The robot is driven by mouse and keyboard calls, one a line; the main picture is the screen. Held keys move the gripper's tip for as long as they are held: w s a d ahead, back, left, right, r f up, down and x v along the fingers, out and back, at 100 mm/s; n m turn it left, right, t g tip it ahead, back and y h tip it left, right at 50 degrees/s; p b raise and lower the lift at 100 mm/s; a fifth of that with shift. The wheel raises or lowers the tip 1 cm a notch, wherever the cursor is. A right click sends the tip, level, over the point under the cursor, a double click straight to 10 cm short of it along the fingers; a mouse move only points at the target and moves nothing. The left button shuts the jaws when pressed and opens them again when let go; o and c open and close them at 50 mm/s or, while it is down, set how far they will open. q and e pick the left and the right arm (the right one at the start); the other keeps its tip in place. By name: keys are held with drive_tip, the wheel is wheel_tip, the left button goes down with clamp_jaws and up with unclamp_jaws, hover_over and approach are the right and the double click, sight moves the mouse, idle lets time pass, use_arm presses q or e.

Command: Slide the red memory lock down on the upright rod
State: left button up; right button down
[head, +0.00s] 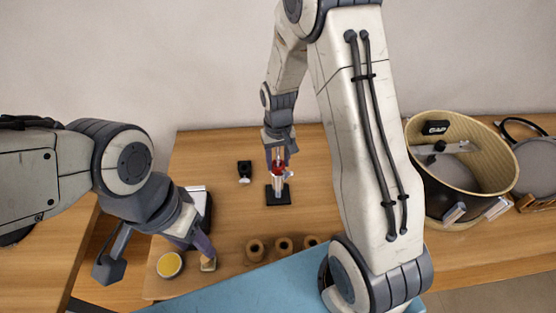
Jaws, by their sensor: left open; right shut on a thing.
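The upright rod stands on a small black base (278,200) near the middle of the wooden table. The red memory lock (277,170) is on the rod above the base. My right gripper (277,160) reaches down from above and is shut on the red memory lock; its fingers hide part of the lock and the rod's top. My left gripper (206,262) is open at the front left of the table, well apart from the rod. Something tan shows at its fingertips, and I cannot tell if they touch it.
A yellow-topped round container (170,265) sits at the front left. Several brown rings (284,244) lie along the front. A small black item (244,170) stands left of the rod. A large round drum (465,196) stands at the right. A blue surface (240,290) lies in front.

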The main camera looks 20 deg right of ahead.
drive_tip(key=shift+c, duration=1.4)
unclamp_jaws()
drive_tip(key=shift+w+r, duration=0.1)
drive_tip(key=shift+r, duration=0.4)
wheel_tip(320, 180, up, 10)
drive_tip(key=shift+f+b, duration=0.25)
drive_tip(key=shift+b, duration=0.65)
drive_tip(key=shift+s, duration=0.2)
